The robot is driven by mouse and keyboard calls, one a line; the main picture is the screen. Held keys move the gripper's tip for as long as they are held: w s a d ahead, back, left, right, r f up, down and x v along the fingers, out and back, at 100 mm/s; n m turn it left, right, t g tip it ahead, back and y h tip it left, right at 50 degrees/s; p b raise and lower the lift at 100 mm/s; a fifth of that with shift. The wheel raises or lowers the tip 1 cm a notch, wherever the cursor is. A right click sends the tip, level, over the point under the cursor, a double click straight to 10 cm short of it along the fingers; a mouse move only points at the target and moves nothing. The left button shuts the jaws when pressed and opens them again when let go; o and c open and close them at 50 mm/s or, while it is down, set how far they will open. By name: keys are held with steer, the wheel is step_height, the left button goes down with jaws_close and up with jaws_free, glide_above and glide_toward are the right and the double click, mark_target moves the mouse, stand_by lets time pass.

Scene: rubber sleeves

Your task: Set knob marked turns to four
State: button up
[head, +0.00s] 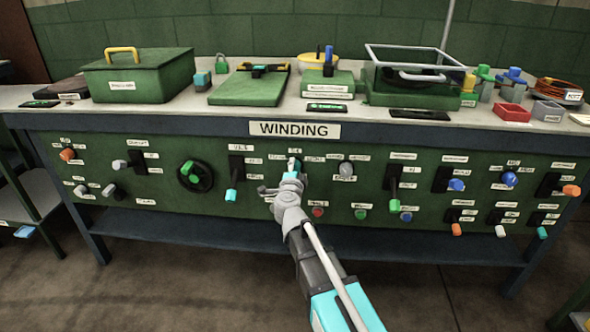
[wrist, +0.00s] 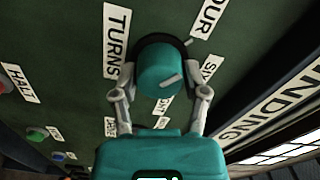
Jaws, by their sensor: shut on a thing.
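The teal knob (wrist: 159,68) sits on a dark round base beside a label reading TURNS (wrist: 117,42). My gripper (wrist: 162,93) has a finger on each side of the knob and is shut on it. A pale pointer line on the knob's face points right and slightly up in the wrist view, roughly toward a label starting "SI" (wrist: 211,67). A label ending "OUR" (wrist: 209,17) is at the upper right, cut by the frame edge. Another label below the knob is partly hidden. In the head view, my gripper (head: 283,186) covers part of the knob (head: 293,164).
The green panel under the WINDING sign (head: 295,130) carries several other controls. A lever with a teal handle (head: 231,195) is left of my gripper, a grey knob (head: 346,168) right, and a red button (head: 318,211) below right. Boxes and tools stand on the bench top.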

steer(key=shift+w, duration=0.1)
stand_by(0.3)
steer(key=o, duration=1.1)
steer(key=shift+o, duration=0.2)
steer(key=shift+s, duration=0.2)
steer(key=s, duration=1.1)
steer(key=shift+s+a, duration=0.2)
steer(key=shift+s, duration=0.2)
